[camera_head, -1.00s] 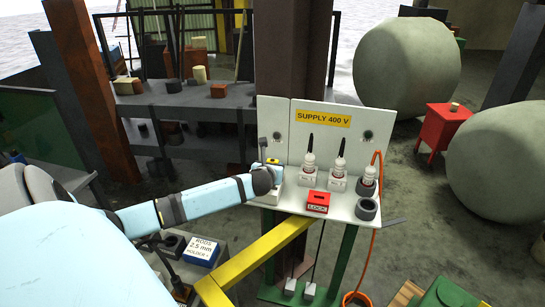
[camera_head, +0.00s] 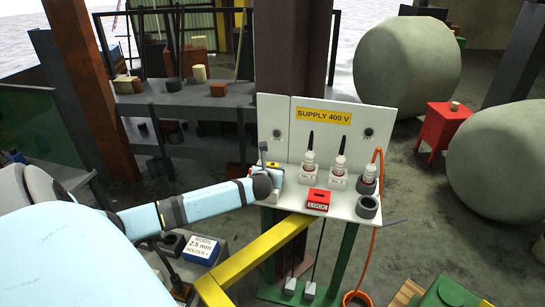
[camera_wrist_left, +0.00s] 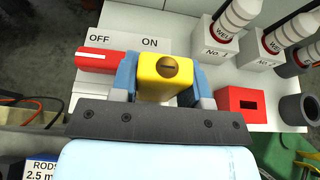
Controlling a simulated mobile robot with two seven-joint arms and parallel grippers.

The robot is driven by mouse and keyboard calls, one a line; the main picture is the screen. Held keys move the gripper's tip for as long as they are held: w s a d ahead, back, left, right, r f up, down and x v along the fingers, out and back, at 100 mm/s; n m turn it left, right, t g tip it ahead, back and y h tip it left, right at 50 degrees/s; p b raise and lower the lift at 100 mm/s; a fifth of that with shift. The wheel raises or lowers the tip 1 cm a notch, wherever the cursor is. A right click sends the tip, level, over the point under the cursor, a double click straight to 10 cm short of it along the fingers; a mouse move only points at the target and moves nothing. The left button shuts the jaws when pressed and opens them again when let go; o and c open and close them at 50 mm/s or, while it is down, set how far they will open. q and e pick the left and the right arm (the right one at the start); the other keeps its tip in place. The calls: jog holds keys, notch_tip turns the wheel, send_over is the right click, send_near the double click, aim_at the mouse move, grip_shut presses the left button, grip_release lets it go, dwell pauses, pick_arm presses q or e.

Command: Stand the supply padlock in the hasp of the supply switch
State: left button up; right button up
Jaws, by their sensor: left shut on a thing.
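My left gripper (camera_wrist_left: 168,85) is shut on the yellow padlock (camera_wrist_left: 165,72), whose round brass keyhole faces the wrist camera. The padlock's shackle is hidden beneath its body. The supply switch (camera_wrist_left: 93,61) has a red handle lying at the OFF side, just left of the padlock. The ON label is above the padlock. I cannot see the hasp or whether the shackle is in it. In the head view the left gripper (camera_head: 271,172) is at the left end of the supply panel, and a little yellow of the padlock (camera_head: 271,164) shows. My right gripper is not in view.
A red LOCK block (camera_head: 318,199) with a slot sits on the panel's shelf (camera_head: 345,209). Two white holders marked No. 1 (camera_head: 308,176) and No. 2 (camera_head: 338,180) stand behind it. A dark ring (camera_head: 367,208) and orange cable (camera_head: 378,225) are at the right.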

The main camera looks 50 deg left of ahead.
pick_arm(q)
jog(key=shift+f, duration=0.55)
jog(key=o, duration=1.1)
jog(key=shift+s, duration=0.1)
jog(key=b+v, duration=0.1)
jog(key=v, duration=1.2)
jog(key=shift+s+d+r+b, duration=0.15)
jog(key=shift+s+b, duration=0.15)
jog(key=shift+b, duration=0.1)
